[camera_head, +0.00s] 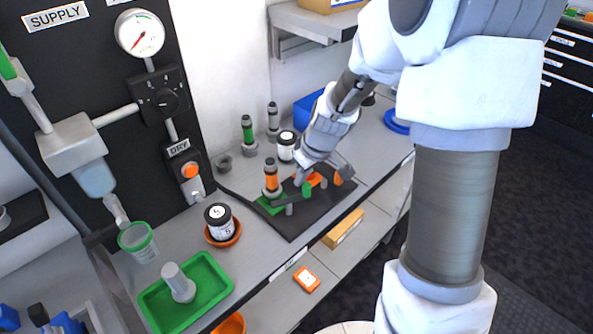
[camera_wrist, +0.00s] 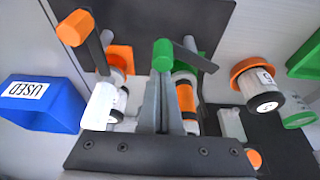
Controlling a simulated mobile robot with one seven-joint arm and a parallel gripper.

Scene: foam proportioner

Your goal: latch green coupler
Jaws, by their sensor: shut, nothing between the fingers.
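The green coupler (camera_head: 268,206) sits on the dark mat (camera_head: 300,222), with an orange-banded cylinder (camera_head: 271,181) standing in it. Its green-knobbed lever (camera_head: 307,189) is beside the cylinder. In the wrist view the green knob (camera_wrist: 163,56) is just beyond the tips of my gripper (camera_wrist: 163,82), and a grey lever bar extends right from near it. My gripper is shut and empty; I cannot tell whether it touches the knob. The green coupler body (camera_wrist: 192,66) shows behind and to the right of the fingers. The orange coupler (camera_wrist: 121,57) and its orange-knobbed lever (camera_wrist: 76,28) are to the left.
A blue bin (camera_wrist: 40,103) marked USED lies left in the wrist view. A black-capped jar (camera_head: 219,219) sits in an orange dish. A green tray (camera_head: 186,292) is at the bench's front left. Several cylinders stand behind the mat, near the wall panel.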

